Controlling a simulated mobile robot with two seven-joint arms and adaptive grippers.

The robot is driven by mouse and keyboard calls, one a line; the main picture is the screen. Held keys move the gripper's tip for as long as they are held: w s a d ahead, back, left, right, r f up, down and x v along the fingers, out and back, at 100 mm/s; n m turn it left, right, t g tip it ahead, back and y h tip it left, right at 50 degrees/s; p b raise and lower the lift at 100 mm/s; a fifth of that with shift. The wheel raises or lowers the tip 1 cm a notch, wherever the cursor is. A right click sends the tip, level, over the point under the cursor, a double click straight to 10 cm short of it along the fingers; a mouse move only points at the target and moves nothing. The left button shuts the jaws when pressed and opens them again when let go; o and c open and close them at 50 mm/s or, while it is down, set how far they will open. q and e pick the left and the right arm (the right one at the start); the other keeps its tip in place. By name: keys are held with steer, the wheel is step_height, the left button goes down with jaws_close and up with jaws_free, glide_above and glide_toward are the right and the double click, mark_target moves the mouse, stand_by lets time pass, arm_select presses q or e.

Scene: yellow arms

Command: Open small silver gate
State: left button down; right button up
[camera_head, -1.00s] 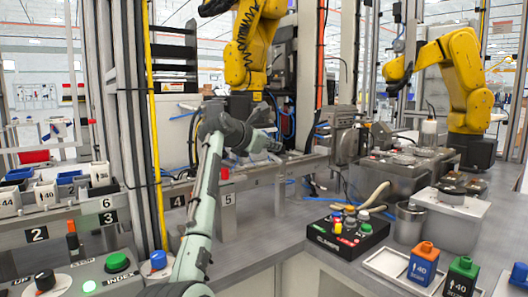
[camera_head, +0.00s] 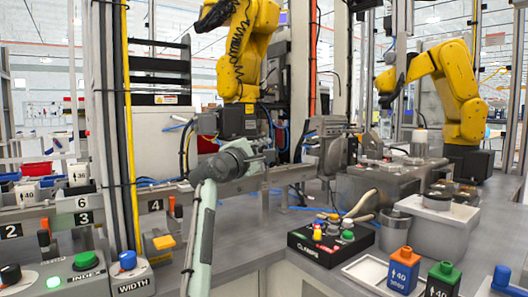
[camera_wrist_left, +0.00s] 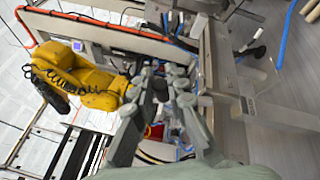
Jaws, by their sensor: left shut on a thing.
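My left gripper (camera_head: 266,157) reaches up from the bottom of the head view and lies against the long silver rail (camera_head: 290,174). It is shut on a small silver part at the rail, which I take to be the gate. The gripper hides most of that part, so how far it stands open cannot be told. In the left wrist view the grey fingers (camera_wrist_left: 166,76) come together beside the machine frame. My right gripper is not in view.
Two yellow robot arms (camera_head: 243,50) (camera_head: 447,85) stand behind the rail. A black button box (camera_head: 330,240) labelled CLAMPS sits on the bench to the right. The control panel with a green button (camera_head: 87,261) and numbered bins are at left. Bare grey bench (camera_head: 240,235) lies near my arm.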

arm_select(q)
steer(key=shift+s+d+m+h+b, duration=0.25)
steer(key=shift+s+m+h+b, duration=0.1)
steer(key=shift+m, duration=0.35)
arm_select(e)
steer(key=shift+v, duration=0.85)
steer(key=shift+w+d+r, duration=0.1)
steer(key=shift+w+d, duration=0.05)
arm_select(q)
steer(key=c, duration=1.5)
jaws_free()
steer(key=shift+f, duration=0.1)
steer(key=v, duration=1.2)
steer(key=shift+f, duration=0.15)
steer(key=shift+d, duration=0.1)
arm_select(e)
steer(key=shift+w, duration=0.1)
